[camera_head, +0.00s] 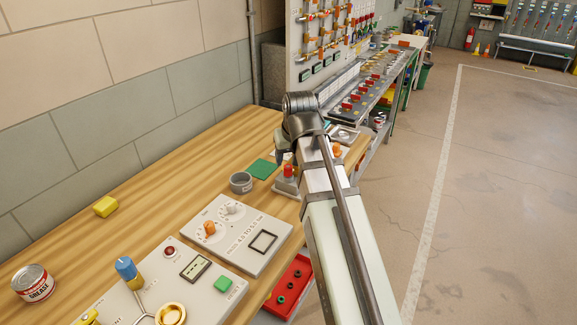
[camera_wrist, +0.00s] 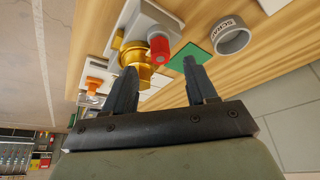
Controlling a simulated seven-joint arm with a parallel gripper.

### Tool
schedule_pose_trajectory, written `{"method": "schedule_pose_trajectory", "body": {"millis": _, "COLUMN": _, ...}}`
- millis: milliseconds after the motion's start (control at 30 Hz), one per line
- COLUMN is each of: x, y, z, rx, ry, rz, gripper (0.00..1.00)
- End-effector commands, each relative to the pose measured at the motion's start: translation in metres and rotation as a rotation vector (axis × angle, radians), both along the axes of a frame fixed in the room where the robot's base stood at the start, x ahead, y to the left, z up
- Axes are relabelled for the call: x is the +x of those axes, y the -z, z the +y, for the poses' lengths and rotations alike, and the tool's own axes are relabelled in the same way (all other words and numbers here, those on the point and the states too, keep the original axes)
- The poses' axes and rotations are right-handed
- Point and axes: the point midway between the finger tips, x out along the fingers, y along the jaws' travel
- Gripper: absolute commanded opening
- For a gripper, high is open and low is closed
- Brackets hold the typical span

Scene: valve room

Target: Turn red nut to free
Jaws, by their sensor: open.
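The red nut (camera_head: 289,171) sits on a small pale fixture (camera_head: 286,188) at the right edge of the wooden bench. In the wrist view, the red nut (camera_wrist: 159,48) stands out from the fixture beside a gold fitting (camera_wrist: 134,58). My gripper (camera_wrist: 159,67) is open and empty, its two dark fingers spread apart. The nut appears between and beyond the fingertips, with a gap to them. The left finger overlaps the gold fitting in this view; I cannot tell whether they touch. In the head view my arm hides part of the fixture and most of the gripper.
A grey cup labelled SCRAP (camera_head: 241,182) and a green mat (camera_head: 263,168) lie close to the nut. A control panel with dials (camera_head: 240,233) is nearer. A yellow block (camera_head: 106,206) and a grease can (camera_head: 34,283) stand left. The bench between them is clear.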

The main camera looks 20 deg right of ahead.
Motion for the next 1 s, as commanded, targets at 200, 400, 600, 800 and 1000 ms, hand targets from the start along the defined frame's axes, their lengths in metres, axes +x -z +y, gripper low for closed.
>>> {"method": "schedule_pose_trajectory", "body": {"millis": 200, "x": 0.01, "y": 0.025, "z": 0.0, "rx": 0.0, "ry": 0.0, "rz": 0.001, "gripper": 0.57}}
{"method": "schedule_pose_trajectory", "body": {"millis": 400, "x": 0.017, "y": 0.04, "z": 0.0, "rx": 0.0, "ry": 0.0, "rz": 0.0, "gripper": 0.57}}
{"method": "schedule_pose_trajectory", "body": {"millis": 600, "x": 0.019, "y": 0.046, "z": 0.0, "rx": 0.0, "ry": 0.0, "rz": -0.001, "gripper": 0.57}}
{"method": "schedule_pose_trajectory", "body": {"millis": 800, "x": 0.02, "y": 0.047, "z": 0.0, "rx": 0.0, "ry": 0.0, "rz": -0.001, "gripper": 0.57}}
{"method": "schedule_pose_trajectory", "body": {"millis": 1000, "x": 0.019, "y": 0.047, "z": 0.0, "rx": 0.0, "ry": 0.0, "rz": -0.001, "gripper": 0.46}}
